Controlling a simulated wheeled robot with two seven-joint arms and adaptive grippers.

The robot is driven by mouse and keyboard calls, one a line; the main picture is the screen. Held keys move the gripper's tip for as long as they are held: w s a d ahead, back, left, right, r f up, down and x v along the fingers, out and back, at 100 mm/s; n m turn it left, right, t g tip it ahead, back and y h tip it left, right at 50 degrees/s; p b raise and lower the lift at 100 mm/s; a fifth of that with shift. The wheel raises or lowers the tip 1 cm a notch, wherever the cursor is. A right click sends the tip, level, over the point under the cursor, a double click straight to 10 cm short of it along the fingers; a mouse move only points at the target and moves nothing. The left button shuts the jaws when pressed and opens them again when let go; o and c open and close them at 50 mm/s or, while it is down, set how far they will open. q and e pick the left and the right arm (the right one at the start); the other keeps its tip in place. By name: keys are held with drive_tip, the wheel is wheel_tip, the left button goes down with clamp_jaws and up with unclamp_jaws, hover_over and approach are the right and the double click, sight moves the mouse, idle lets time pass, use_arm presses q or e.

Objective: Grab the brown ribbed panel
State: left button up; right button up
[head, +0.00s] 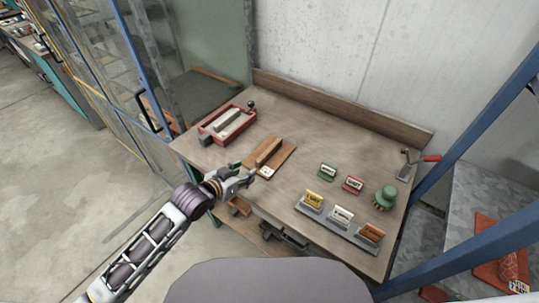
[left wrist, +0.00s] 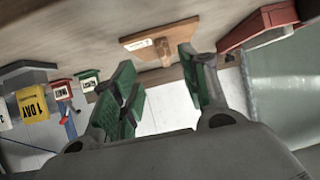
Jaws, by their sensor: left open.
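The brown ribbed panel (head: 283,160) lies on the wooden workbench (head: 318,132), a flat board with one raised rib and a small white label at its near end. My left gripper (head: 246,174) is open and empty beside the panel's near left end, apparently apart from it. In the left wrist view the panel (left wrist: 160,38) shows beyond and between the open green-padded fingers (left wrist: 158,72), partly hidden by one finger. My right gripper is in neither view.
A red tray (head: 222,133) sits left of the panel; it also shows in the left wrist view (left wrist: 258,25). Right are green (head: 327,171) and red (head: 352,184) signs, a grey rack (head: 340,229) of signs and a green knob (head: 386,193). A back ledge (head: 340,107) borders the bench.

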use_arm(q)
drive_tip(key=shift+w+d+r+m+t+h, duration=0.15)
drive_tip(key=shift+w+d+r+m+h, duration=0.1)
drive_tip(key=shift+w+r+h, duration=0.25)
drive_tip(key=shift+w+d+r+m+t+h, duration=0.2)
drive_tip(key=shift+w+r+h, duration=0.1)
drive_tip(key=shift+w, duration=0.35)
drive_tip(key=shift+w+d, duration=0.1)
approach(269, 149)
drive_tip(key=shift+s+d+x, duration=0.1)
drive_tip(key=shift+x, duration=0.6)
drive_tip(key=shift+s+d+x, duration=0.1)
drive_tip(key=shift+d+x, duration=0.05)
drive_tip(key=shift+x, duration=0.6)
drive_tip(key=shift+f, duration=0.1)
drive_tip(key=shift+p, duration=0.3)
drive_tip(key=shift+p+x, duration=0.3)
drive_tip(key=shift+x, duration=1)
drive_tip(key=shift+a+x, duration=0.2)
drive_tip(key=shift+x, duration=1.1)
drive_tip(key=shift+w, duration=0.1)
